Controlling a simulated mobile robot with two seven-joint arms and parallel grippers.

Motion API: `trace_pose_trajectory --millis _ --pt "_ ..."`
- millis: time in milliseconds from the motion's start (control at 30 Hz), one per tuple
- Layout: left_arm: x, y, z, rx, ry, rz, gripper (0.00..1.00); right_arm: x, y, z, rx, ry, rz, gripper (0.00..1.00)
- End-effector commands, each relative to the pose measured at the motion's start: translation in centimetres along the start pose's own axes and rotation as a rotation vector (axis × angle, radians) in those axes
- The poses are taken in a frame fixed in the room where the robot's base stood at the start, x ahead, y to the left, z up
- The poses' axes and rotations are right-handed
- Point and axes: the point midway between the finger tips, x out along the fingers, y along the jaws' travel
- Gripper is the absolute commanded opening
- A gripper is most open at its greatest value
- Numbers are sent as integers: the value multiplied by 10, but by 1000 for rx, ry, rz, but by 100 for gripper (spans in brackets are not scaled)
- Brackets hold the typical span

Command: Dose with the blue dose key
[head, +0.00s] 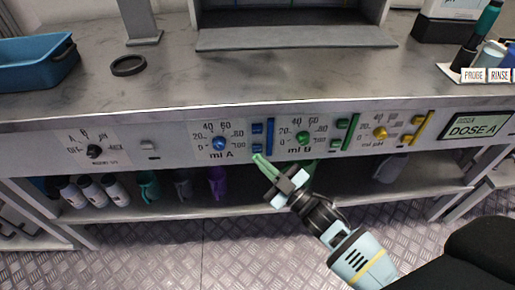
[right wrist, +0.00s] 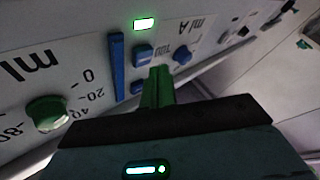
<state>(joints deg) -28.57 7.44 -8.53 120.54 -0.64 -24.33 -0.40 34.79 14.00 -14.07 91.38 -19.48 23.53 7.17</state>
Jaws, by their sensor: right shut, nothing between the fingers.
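Beside a vertical blue bar (head: 270,135), two small blue keys sit on the front panel, an upper one (head: 257,128) and a lower one (head: 256,147). Both also show in the right wrist view, the lower (right wrist: 143,54) and the upper (right wrist: 139,87). I cannot tell which is the dose key. A blue knob (head: 219,143) with a "ml A" dial is to their left. My right gripper (head: 263,162) is shut and empty, its green fingertips (right wrist: 158,88) close to the blue keys. I cannot tell whether they touch. My left gripper is out of view.
A green knob (head: 303,138) and yellow knob (head: 379,132) have their own keys further right. A display (head: 476,126) reads "DOSE A". A small lamp (right wrist: 145,24) glows green. Cups stand on the shelf below. A blue tray (head: 38,72) sits on the bench.

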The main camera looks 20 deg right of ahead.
Motion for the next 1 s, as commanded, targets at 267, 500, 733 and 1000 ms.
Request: trace_pose_trajectory --millis 267,500,733,1000 --pt "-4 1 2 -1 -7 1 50 -4 -3 -3 1 -1 0 0" --pt "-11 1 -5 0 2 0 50 -18 -13 -14 1 -1 0 0" --pt "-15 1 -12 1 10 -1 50 -31 -22 -23 1 0 0 0" --pt "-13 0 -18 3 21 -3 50 -35 -26 -25 0 0 0 0"
